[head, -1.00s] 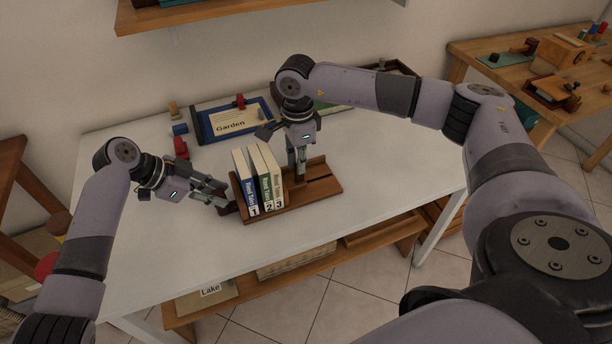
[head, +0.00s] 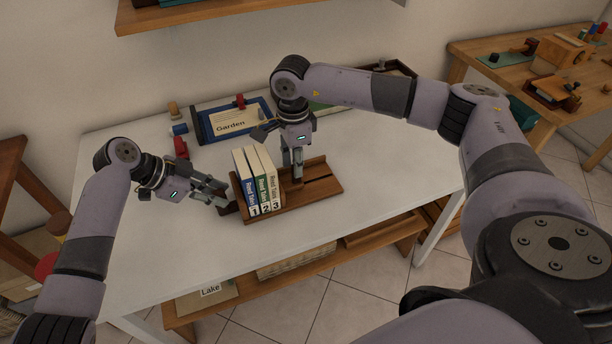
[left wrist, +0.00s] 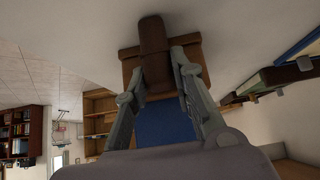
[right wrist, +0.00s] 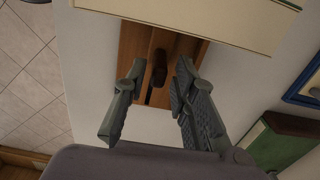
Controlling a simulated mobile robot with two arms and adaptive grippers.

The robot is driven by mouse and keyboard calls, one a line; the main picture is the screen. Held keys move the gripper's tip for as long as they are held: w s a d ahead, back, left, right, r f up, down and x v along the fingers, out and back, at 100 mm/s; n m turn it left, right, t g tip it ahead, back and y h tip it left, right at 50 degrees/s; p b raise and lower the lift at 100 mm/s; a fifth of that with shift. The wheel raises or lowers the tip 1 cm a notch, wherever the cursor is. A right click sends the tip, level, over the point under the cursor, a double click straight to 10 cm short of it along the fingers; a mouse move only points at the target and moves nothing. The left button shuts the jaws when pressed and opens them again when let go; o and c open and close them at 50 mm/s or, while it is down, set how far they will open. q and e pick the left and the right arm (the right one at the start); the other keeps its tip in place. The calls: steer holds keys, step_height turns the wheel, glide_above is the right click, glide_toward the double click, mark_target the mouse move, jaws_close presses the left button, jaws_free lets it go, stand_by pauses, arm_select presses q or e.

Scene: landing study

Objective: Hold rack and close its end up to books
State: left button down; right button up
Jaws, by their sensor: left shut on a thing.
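The wooden rack (head: 322,187) lies on the white table. Three upright books, book 1 (head: 241,182), book 2 (head: 257,178) and book 3 (head: 272,176), stand together at its left end. My left gripper (head: 227,198) is shut on the rack's left end; its brown tab (left wrist: 152,42) is between the fingers in the left wrist view. My right gripper (head: 296,172) points down just right of book 3. In the right wrist view its fingers are apart, on either side of the brown sliding end (right wrist: 160,69), with visible gaps. Contact there cannot be told.
Behind the rack lie a blue-framed Garden board (head: 232,124) and small blocks, including a red one (head: 181,146). The table right of the rack (head: 395,185) is clear. A wooden shelf (head: 190,15) hangs above the back.

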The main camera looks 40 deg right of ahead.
steer(key=shift+o, duration=0.8)
steer(key=shift+d, duration=0.1)
step_height(320, 180, up, 12)
arm_select(q)
steer(key=c, duration=1.3)
jaws_free()
steer(key=shift+a+r, duration=0.1)
steer(key=v, duration=1.2)
